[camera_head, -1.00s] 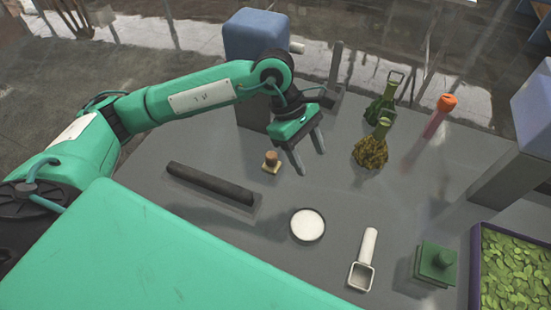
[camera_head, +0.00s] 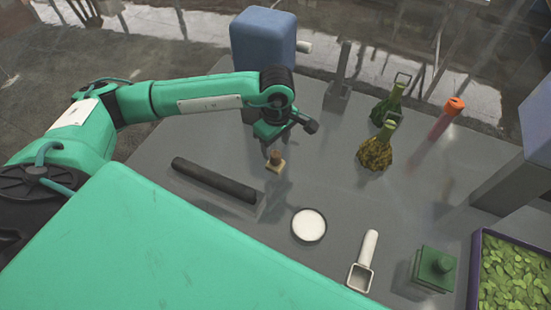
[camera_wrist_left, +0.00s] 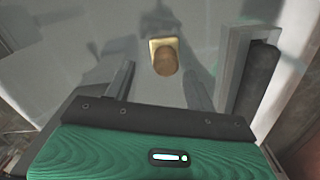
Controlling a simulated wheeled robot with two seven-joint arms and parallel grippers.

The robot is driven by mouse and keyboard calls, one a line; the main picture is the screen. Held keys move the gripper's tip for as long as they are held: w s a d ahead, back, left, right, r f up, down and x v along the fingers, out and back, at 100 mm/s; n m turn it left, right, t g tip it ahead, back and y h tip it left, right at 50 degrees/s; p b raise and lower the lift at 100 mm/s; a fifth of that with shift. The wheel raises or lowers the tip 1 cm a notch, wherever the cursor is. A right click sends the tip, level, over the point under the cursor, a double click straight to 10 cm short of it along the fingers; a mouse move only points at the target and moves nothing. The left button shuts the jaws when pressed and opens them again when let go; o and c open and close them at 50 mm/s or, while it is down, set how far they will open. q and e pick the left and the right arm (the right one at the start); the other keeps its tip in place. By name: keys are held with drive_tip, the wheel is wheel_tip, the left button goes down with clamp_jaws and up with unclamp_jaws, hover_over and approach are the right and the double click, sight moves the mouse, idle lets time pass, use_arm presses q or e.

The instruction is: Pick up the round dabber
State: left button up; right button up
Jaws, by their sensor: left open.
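A small wooden dabber-like piece (camera_head: 275,161), with a rounded brown knob on a square yellowish base, stands on the grey table. It also shows in the left wrist view (camera_wrist_left: 165,63), just beyond the fingertips and nearer the right finger. My left gripper (camera_head: 277,146) hangs above and close behind this piece, pointing down. In the left wrist view its fingers (camera_wrist_left: 160,82) are apart with nothing between them. Which of the two is the round dabber is not certain. My right gripper is out of view.
A dark bar (camera_head: 213,180) lies left of the wooden piece. A round white dish (camera_head: 308,226) and a white scoop (camera_head: 363,262) are in front. Bags (camera_head: 374,153), an orange-capped tube (camera_head: 445,119), a blue-topped machine (camera_head: 262,43) and a leaf-filled tray (camera_head: 475,262) stand around.

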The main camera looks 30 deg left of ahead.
sight(275, 154)
use_arm(q)
drive_tip(key=shift+s+f+p, duration=0.15)
drive_tip(key=shift+f+p, duration=0.15)
drive_tip(key=shift+p, duration=0.05)
drive_tip(key=f, duration=0.1)
drive_tip(key=f+p, duration=0.2)
drive_tip(key=shift+s+f, duration=0.15)
drive_tip(key=shift+s, duration=0.15)
drive_tip(key=shift+f, duration=0.6)
drive_tip(key=c, duration=0.8)
